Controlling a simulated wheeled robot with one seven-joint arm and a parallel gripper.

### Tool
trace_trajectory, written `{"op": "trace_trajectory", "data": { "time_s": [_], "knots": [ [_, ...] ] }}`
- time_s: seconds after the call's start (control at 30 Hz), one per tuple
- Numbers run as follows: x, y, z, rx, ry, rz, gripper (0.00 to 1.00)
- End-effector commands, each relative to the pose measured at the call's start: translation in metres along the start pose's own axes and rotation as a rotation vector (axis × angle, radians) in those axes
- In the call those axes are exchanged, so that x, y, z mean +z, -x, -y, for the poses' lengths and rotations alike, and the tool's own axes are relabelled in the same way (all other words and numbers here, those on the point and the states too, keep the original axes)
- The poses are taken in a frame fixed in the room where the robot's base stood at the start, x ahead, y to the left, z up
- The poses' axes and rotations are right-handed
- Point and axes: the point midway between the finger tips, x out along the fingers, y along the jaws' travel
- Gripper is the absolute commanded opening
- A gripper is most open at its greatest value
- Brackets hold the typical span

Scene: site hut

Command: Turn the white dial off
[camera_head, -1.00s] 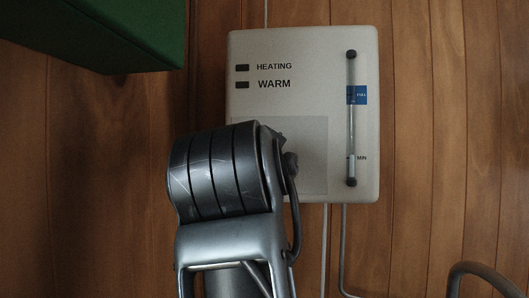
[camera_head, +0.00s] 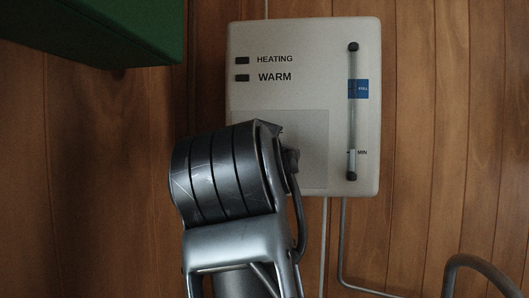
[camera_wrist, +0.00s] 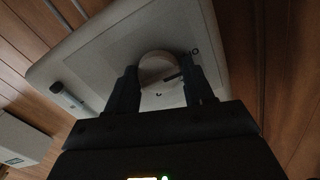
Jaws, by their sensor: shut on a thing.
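The white dial (camera_wrist: 158,66) shows in the wrist view on the pale face of the heating unit (camera_wrist: 95,60). It is round, with a dark mark at its right side. My gripper (camera_wrist: 160,80) has one finger on each side of the dial and is shut on it. In the head view the heating unit (camera_head: 310,110) hangs on the wall, with the labels HEATING and WARM and small dark indicators beside them. My arm's end hides the dial there, and the fingers are out of sight.
A sight tube (camera_head: 352,120) with a blue label runs down the unit's right side. Pipes (camera_head: 343,240) drop below it along the wooden wall (camera_head: 440,120). A green box-like thing (camera_head: 120,30) juts in at upper left. A curved grey bar (camera_head: 480,265) is at lower right.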

Motion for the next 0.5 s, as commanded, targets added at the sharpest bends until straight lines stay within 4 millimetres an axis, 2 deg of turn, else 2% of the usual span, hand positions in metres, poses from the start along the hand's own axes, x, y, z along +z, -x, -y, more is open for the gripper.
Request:
{"op": "trace_trajectory", "data": {
  "time_s": [0.03,0.07,0.1,0.3,0.5],
  "knots": [
    [0.0028,-0.0022,-0.0058,0.014,0.003,0.006,0.22],
    [0.0029,-0.0022,-0.0058,0.014,0.003,0.006,0.53],
    [0.0029,-0.0023,-0.0058,0.014,0.003,0.006,0.57],
    [0.0021,-0.0016,-0.0038,0.009,0.001,0.004,0.74],
    [0.0014,-0.0005,-0.0021,0.005,0.000,0.003,0.74]
  ]
}}
